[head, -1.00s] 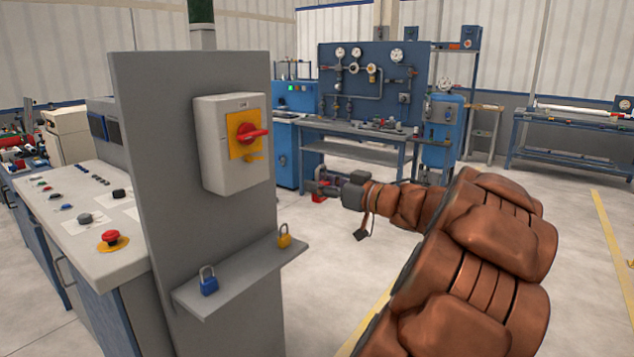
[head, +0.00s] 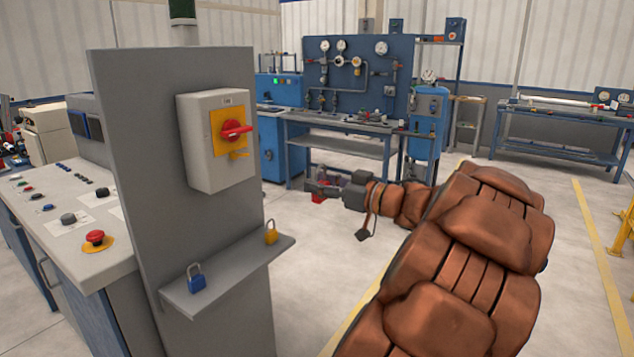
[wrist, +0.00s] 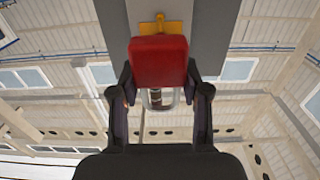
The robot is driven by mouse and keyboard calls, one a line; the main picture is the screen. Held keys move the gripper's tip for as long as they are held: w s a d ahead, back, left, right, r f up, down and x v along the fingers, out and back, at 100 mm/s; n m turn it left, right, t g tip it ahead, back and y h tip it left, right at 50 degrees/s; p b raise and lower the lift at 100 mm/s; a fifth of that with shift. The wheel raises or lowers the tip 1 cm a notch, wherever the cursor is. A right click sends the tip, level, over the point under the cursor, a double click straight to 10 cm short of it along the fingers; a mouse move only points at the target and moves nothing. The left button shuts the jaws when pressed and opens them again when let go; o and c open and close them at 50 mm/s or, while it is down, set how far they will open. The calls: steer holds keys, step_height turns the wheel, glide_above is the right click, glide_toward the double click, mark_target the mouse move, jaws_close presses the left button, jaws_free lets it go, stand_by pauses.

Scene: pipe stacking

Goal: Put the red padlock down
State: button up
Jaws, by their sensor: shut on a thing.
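The red padlock (wrist: 160,62) fills the upper middle of the wrist view, with its pale shackle between my fingers. My gripper (wrist: 160,98) is shut on it. In the head view my gripper (head: 312,187) is in the air to the right of the grey panel, and the red padlock (head: 319,198) shows small at its fingers, partly hidden. A narrow grey shelf (head: 232,274) juts from the panel, lower and nearer than my gripper. A blue padlock (head: 196,282) stands on its left part and a yellow padlock (head: 271,235) near its right end.
A grey switch box (head: 208,145) with a red rotary handle (head: 234,131) is on the upright panel (head: 130,110) above the shelf. The shelf's middle is bare. A control desk (head: 75,235) stands left; a blue workbench (head: 345,127) stands behind. Open floor lies right.

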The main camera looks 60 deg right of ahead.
stand_by(0.4)
steer(key=w+a+f+y+b, duration=0.1)
steer(key=w+a+f+b, duration=0.45)
steer(key=w+f, duration=0.55)
steer(key=h+b, duration=0.1)
steer(key=b, duration=0.1)
glide_above(235, 262)
step_height(235, 262, down, 14)
steer(key=shift+s+a+r, duration=0.1)
steer(key=shift+f+b, duration=0.3)
steer(key=shift+f, duration=1.4)
steer(key=shift+f, duration=0.2)
steer(key=o, duration=1.2)
steer(key=shift+r, duration=0.1)
